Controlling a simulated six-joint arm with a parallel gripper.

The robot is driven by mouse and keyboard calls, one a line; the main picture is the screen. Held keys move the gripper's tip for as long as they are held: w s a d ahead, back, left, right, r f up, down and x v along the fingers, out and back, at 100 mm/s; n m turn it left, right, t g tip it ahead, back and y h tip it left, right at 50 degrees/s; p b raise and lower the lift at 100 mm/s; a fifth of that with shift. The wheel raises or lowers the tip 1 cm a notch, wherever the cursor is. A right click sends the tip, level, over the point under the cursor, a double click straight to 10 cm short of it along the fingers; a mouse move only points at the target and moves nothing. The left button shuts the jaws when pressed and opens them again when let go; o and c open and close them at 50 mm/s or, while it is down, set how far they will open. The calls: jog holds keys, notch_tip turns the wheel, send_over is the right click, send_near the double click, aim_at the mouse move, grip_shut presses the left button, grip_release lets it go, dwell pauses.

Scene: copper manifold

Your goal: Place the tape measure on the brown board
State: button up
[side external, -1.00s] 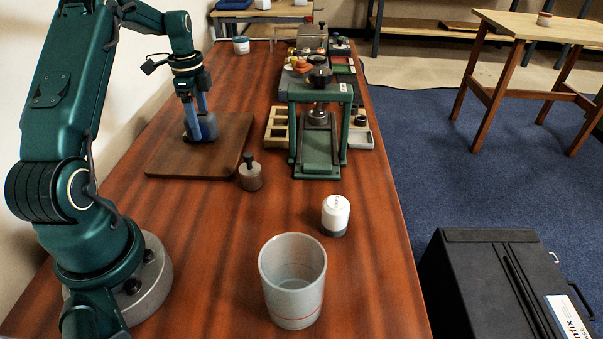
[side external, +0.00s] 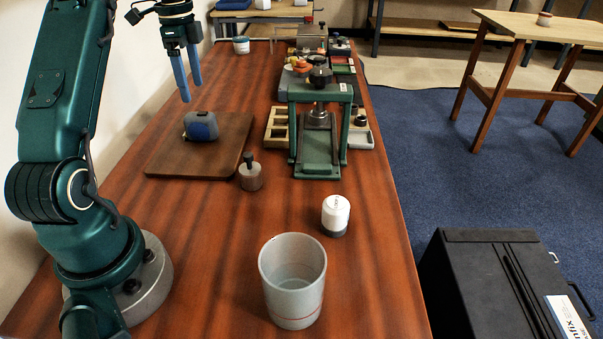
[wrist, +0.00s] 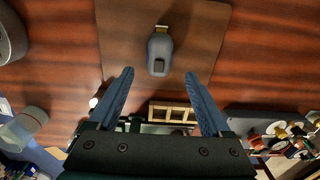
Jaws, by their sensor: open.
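The tape measure (side external: 201,126), grey and dark blue, rests on the brown board (side external: 164,160), near the middle of it. In the wrist view the tape measure (wrist: 160,52) lies on the board (wrist: 118,40) with its yellowish tape end showing. My gripper (side external: 190,93) is open and empty, raised above the board and the tape measure, apart from both. In the wrist view its two blue fingers (wrist: 160,78) are spread wide with nothing between them.
A small knobbed weight (side external: 250,173) stands just right of the board. A green press frame (side external: 318,140) stands further right by a wooden tray (side external: 277,128). A white-capped jar (side external: 336,215) and a grey cup (side external: 292,280) stand nearer the camera.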

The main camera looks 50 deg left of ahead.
jog(key=d+r+n+t+y, duration=0.15)
jog(key=d+r, duration=0.25)
jog(key=d, duration=0.4)
jog(key=d+r+n+t, duration=0.1)
jog(key=d+r+n, duration=0.3)
jog(key=d, duration=0.5)
jog(key=s+d+f+n+t+h, duration=0.1)
jog(key=s+d+f+n+t, duration=0.2)
jog(key=s+d, duration=0.8)
notch_tip(320, 180, down, 2)
jog(key=shift+s+d+f, duration=0.2)
jog(key=shift+s+d, duration=0.2)
